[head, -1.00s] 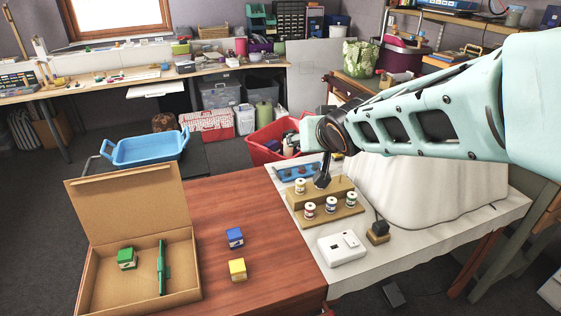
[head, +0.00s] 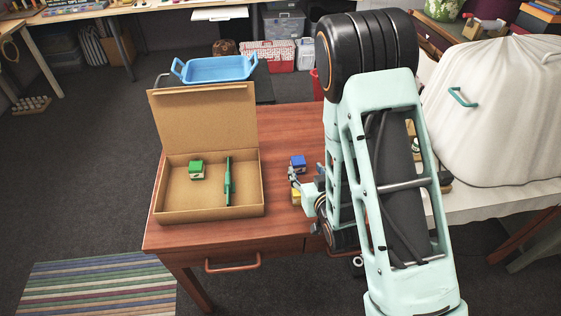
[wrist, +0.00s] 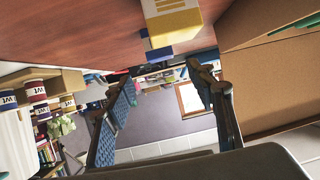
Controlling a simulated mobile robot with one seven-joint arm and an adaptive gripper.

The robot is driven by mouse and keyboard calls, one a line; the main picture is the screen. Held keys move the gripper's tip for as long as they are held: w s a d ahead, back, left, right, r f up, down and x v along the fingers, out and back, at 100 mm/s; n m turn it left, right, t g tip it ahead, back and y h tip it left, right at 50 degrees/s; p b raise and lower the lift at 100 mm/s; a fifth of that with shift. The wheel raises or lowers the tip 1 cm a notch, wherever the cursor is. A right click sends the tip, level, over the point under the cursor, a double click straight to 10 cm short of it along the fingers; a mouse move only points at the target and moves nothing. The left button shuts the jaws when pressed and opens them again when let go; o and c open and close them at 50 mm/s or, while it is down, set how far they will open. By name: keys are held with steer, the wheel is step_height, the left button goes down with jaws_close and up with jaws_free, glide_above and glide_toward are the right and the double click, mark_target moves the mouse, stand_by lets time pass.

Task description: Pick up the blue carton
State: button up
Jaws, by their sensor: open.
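The blue carton (head: 298,161) stands on the red-brown table, just beyond the yellow carton (head: 296,198) in the head view. My gripper (head: 294,180) is low beside the two cartons and partly hides the yellow one. In the wrist view, which is turned over, the yellow carton (wrist: 172,20) is at the top and nearer. Part of the blue carton (wrist: 156,51) shows behind it. My gripper (wrist: 163,76) is open, with nothing between its fingers, and the blue carton lies ahead of the fingertips.
An open cardboard box (head: 207,214) stands left of the cartons, holding a green carton (head: 196,170) and a dark green object (head: 228,183). It also shows at the right of the wrist view (wrist: 285,85). The table behind the blue carton is clear.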

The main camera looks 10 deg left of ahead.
mark_target(300, 164)
steer(key=shift+s+f, duration=0.5)
steer(key=shift+s, duration=0.05)
steer(key=shift+f+b, duration=0.15)
steer(key=shift+b, duration=0.2)
steer(key=b, duration=0.2)
steer(key=w+b, duration=0.1)
steer(key=shift+w+a+f+b, duration=0.15)
steer(key=shift+f+b, duration=0.15)
steer(key=shift+b, duration=0.1)
steer(key=b, duration=0.3)
steer(key=shift+w+a+f+b, duration=0.2)
steer(key=shift+w+b, duration=0.1)
steer(key=shift+w, duration=0.1)
steer(key=shift+w+b, duration=0.15)
steer(key=shift+b, duration=0.75)
steer(key=shift+w+a, duration=0.15)
steer(key=shift+w, duration=0.2)
steer(key=shift+r+x, duration=0.2)
steer(key=shift+x, duration=3.4)
steer(key=shift+w, duration=0.1)
steer(key=c, duration=1.3)
